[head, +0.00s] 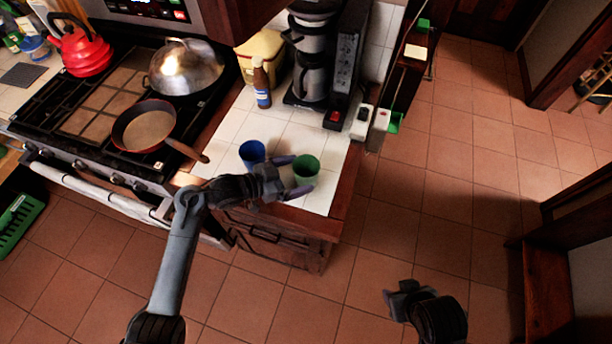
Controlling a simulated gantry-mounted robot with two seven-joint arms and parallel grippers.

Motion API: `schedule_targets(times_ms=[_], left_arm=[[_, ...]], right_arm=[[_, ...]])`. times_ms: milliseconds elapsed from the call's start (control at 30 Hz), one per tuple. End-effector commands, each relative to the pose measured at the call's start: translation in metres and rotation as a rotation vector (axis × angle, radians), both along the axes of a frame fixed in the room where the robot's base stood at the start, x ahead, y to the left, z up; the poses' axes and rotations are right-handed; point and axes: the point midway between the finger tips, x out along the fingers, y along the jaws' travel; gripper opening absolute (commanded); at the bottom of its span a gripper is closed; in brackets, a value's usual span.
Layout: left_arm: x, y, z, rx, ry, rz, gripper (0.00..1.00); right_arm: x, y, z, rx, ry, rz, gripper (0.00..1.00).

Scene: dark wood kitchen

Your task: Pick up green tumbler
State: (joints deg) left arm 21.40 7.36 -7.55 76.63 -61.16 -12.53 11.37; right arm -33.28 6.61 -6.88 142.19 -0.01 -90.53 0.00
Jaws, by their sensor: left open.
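The green tumbler (306,169) stands upright near the front right corner of the white tiled counter (322,152). My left gripper (292,172) reaches in from the left and is open at the tumbler. One finger shows behind the tumbler's left side and the other shows low at its front; whether they touch it cannot be told. A blue tumbler (252,153) stands just behind and left of my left gripper. My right gripper (396,296) hangs over the tiled floor at the lower right, away from the counter; its jaw opening is unclear.
A brown bottle (262,84) and a coffee maker (311,60) stand at the counter's back. A pan (144,127) on the stove (75,118) points its handle toward the counter. A domed metal lid (186,68) and red kettle (82,50) sit behind. The floor at right is clear.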

Motion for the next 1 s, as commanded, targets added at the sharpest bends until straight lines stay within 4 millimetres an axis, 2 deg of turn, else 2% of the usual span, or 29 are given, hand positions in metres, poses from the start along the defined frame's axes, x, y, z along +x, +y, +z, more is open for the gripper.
schedule_targets(times_ms=[233, 567, 667, 900, 1000], left_arm=[[0.016, -0.025, -0.009, -0.002, 0.000, -0.001, 1.00], [0.018, -0.030, -0.011, 0.001, -0.001, 0.001, 1.00], [0.018, -0.030, -0.010, 0.001, -0.001, 0.001, 0.88], [0.018, -0.030, -0.011, 0.000, 0.000, 0.001, 0.51], [0.018, -0.030, -0.010, 0.000, -0.002, 0.001, 0.50]], right_arm=[[0.000, 0.001, -0.004, 0.002, 0.000, -0.002, 0.43], [0.000, -0.001, -0.005, -0.004, 0.000, 0.003, 0.43], [0.000, -0.002, -0.005, -0.008, 0.001, 0.006, 0.43], [0.000, -0.002, -0.005, -0.011, 0.000, 0.006, 0.43], [0.000, -0.002, -0.005, -0.010, 0.001, 0.006, 0.43]])
